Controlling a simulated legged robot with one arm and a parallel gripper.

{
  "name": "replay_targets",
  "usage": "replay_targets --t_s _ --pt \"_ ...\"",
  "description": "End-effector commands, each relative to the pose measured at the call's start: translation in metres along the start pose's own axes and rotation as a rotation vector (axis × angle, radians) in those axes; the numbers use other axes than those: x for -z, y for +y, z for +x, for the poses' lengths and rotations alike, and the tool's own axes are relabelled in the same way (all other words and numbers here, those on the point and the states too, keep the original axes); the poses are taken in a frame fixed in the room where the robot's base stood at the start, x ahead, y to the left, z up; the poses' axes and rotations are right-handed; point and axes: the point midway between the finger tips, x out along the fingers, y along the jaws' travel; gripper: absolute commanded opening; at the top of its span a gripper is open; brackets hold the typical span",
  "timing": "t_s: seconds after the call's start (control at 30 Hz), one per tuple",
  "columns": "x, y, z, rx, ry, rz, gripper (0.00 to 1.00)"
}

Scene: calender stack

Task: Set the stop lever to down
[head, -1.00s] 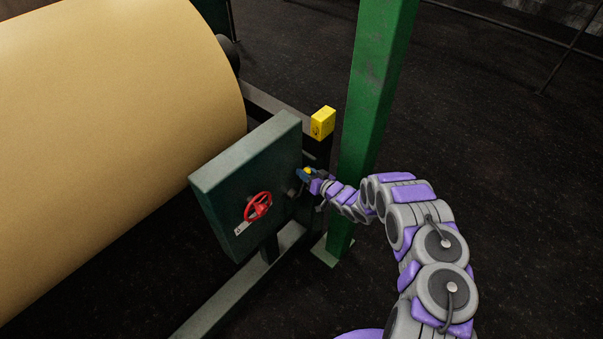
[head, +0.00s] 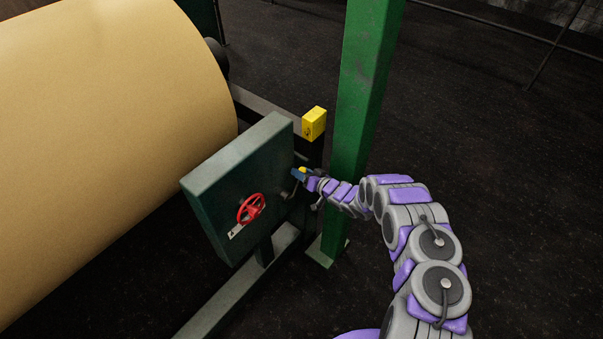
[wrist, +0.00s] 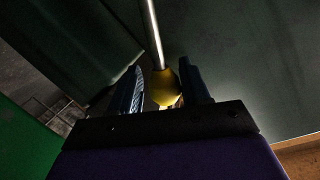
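The stop lever is a thin metal rod (wrist: 152,32) with a yellow knob (wrist: 166,89) at its end. In the head view the knob (head: 303,169) is small, at the right side of the dark green cabinet (head: 238,190), with my gripper at it. In the wrist view my gripper's two dark blue fingers (wrist: 165,90) stand on either side of the knob. A narrow gap shows between the left finger and the knob. The right finger is close against it, and I cannot tell if it touches. The rod's base is unclear.
A red handwheel (head: 251,208) sits on the cabinet's front. A yellow box (head: 314,123) is mounted behind the cabinet. A green post (head: 364,90) stands close to my arm. A large tan roll (head: 105,130) fills the left. The floor at right is clear.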

Motion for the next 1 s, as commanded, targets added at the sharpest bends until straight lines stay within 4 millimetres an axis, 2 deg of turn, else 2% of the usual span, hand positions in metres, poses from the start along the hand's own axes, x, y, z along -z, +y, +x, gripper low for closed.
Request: replay_targets --t_s 0.03,0.13,0.37,0.53,0.67,1.0 --pt "-0.001 0.001 0.0 -0.001 -0.001 0.0 0.48" --pt "0.0 -0.001 -0.001 0.0 0.0 -0.001 0.57" --pt "0.001 -0.002 -0.002 0.001 0.001 -0.003 0.57" --pt "0.001 -0.002 -0.011 0.0 -0.001 -0.002 0.57" --pt "0.004 -0.002 -0.029 0.0 0.003 -0.005 0.57" --pt "0.003 0.0 -0.1 -0.003 0.002 -0.003 0.57"
